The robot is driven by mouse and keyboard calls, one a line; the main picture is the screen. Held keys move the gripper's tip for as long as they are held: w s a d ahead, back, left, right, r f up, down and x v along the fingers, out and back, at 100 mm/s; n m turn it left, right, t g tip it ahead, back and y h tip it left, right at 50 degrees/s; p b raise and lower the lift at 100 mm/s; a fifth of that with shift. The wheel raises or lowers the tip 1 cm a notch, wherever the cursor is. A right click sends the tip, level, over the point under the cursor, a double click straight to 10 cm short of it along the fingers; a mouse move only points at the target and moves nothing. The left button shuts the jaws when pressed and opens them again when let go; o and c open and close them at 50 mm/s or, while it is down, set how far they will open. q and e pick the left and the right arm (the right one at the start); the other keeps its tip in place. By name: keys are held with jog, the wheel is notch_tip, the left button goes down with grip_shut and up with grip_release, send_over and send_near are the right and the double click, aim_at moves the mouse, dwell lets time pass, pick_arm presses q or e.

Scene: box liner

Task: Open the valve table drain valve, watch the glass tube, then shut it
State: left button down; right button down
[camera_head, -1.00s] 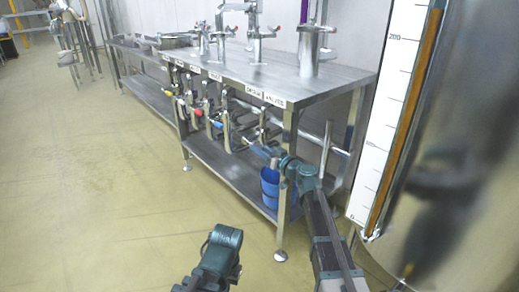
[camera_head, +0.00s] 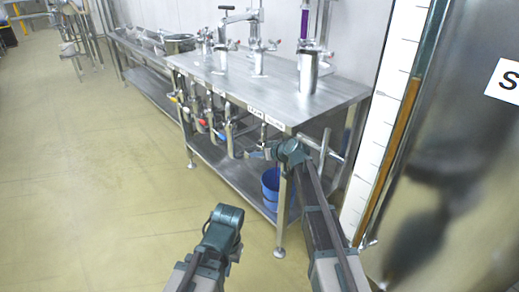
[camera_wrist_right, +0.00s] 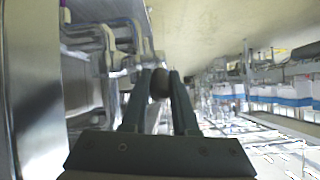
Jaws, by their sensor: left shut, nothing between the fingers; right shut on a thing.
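The steel valve table (camera_head: 345,92) stands in the middle of the head view, with several drain valves (camera_head: 228,135) on pipes under its top. My right gripper (camera_head: 256,152) reaches under the table's near front edge. In the right wrist view its two fingers (camera_wrist_right: 160,85) are closed on a dark round valve handle (camera_wrist_right: 159,80). The handle's angle is hard to tell. The glass tube (camera_head: 397,135) runs beside a white scale at the right; amber liquid fills its lower part and stops partway up. My left gripper (camera_head: 222,222) is shut and empty over the floor.
A blue bucket (camera_head: 270,188) stands on the table's lower shelf. A large shiny tank (camera_head: 450,170) closes off the right side. Taps and a column stand on the table top. The yellow floor (camera_head: 100,160) at the left is clear.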

jog(key=shift+w+r+g+p, duration=0.15)
jog(key=shift+r+g+p, duration=0.15)
jog(key=shift+p, duration=0.15)
jog(key=c, duration=0.7)
grip_release()
jog(key=shift+f, duration=0.1)
jog(key=shift+a+p+v, duration=0.1)
jog(key=shift+p+v, duration=1.9)
jog(key=shift+v, duration=1.45)
jog(key=shift+a+p+v, duration=0.15)
jog(key=shift+p+v, duration=1.85)
jog(key=shift+v, duration=1.5)
